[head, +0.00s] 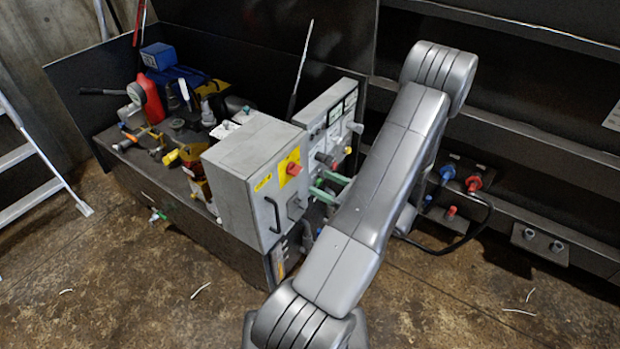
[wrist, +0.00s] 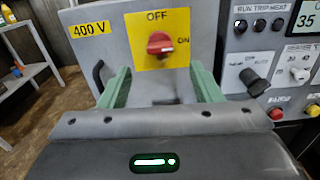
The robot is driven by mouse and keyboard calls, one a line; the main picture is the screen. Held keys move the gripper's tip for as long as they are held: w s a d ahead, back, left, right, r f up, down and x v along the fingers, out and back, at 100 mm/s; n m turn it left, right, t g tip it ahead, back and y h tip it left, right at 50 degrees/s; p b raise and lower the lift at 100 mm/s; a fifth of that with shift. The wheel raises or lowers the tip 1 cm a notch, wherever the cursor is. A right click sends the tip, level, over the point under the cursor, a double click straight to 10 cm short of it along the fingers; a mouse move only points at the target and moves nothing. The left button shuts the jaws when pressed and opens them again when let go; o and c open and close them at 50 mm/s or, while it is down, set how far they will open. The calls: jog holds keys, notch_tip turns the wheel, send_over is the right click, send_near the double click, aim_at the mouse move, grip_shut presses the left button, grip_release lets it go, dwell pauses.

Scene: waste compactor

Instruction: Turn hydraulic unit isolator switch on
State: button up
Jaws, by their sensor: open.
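The isolator switch is a red rotary knob (head: 293,169) on a yellow plate, on the front of a grey hydraulic unit cabinet (head: 239,188). In the wrist view the red knob (wrist: 160,44) sits below the word OFF, with ON to its lower right. A pale mark shows on the knob's right side, but I cannot tell its exact setting. My gripper (head: 318,183) is open and empty in front of the cabinet. In the wrist view its two green fingers (wrist: 162,78) stand apart, left and right of the knob and lower in the picture, not gripping it.
A control panel (wrist: 262,72) with buttons and a black selector (wrist: 253,82) stands close on the right. A black handle (head: 273,215) is on the cabinet door. Tools and a red can (head: 152,97) crowd the bench at left. A ladder (head: 35,145) leans at far left.

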aim_at(300, 172)
jog(key=v, duration=0.5)
jog(key=shift+s+d, duration=0.25)
jog(key=shift+d, duration=0.05)
jog(key=x, duration=1.4)
jog(key=shift+p, duration=0.35)
jog(key=shift+d, duration=0.15)
